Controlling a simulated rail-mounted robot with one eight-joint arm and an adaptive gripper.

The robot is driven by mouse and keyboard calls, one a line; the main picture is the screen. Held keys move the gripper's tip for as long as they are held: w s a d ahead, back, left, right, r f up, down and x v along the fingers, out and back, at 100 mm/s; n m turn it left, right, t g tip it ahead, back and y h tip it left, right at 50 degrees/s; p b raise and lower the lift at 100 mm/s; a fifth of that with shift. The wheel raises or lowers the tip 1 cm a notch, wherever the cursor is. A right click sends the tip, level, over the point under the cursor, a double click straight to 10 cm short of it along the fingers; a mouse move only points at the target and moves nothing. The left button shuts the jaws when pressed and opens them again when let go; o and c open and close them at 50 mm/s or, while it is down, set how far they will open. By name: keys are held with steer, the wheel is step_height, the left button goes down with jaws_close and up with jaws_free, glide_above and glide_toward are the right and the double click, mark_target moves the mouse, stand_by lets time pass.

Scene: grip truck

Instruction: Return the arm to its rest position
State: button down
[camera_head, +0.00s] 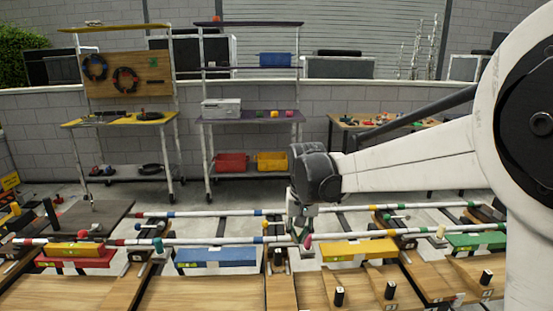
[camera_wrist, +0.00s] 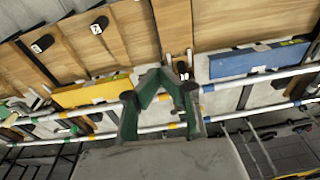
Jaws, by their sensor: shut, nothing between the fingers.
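My gripper (camera_head: 303,235) hangs from the end of my white arm (camera_head: 420,155), near the middle of the head view. It points down in front of the white rails with coloured bands. In the wrist view my gripper (camera_wrist: 165,78) shows its dark and green fingers, shut with nothing held. Wooden panels and the rails lie beyond the fingers there. A small pink knob (camera_head: 308,241) shows close beside the fingertips in the head view; I cannot tell whether they touch.
A blue box (camera_head: 211,257), a yellow box (camera_head: 358,249), a red box (camera_head: 75,259) and a green box (camera_head: 475,242) line the rails. Wooden boards (camera_head: 200,294) with black knobs lie in front. Shelf racks (camera_head: 250,117) and a table (camera_head: 385,122) stand behind.

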steer(key=s+d+r+t, duration=0.1)
steer(key=s+d+r, duration=0.45)
steer(key=s, duration=0.25)
steer(key=s+d+t+p, duration=0.1)
steer(key=s+d, duration=0.3)
steer(key=s, duration=0.6)
steer(key=s+d+t+p, duration=0.1)
steer(key=s+d+t, duration=0.2)
steer(key=s, duration=0.7)
steer(key=shift+s+d+r+t+p, duration=0.3)
steer(key=shift+d+r, duration=0.15)
steer(key=shift+d, duration=0.25)
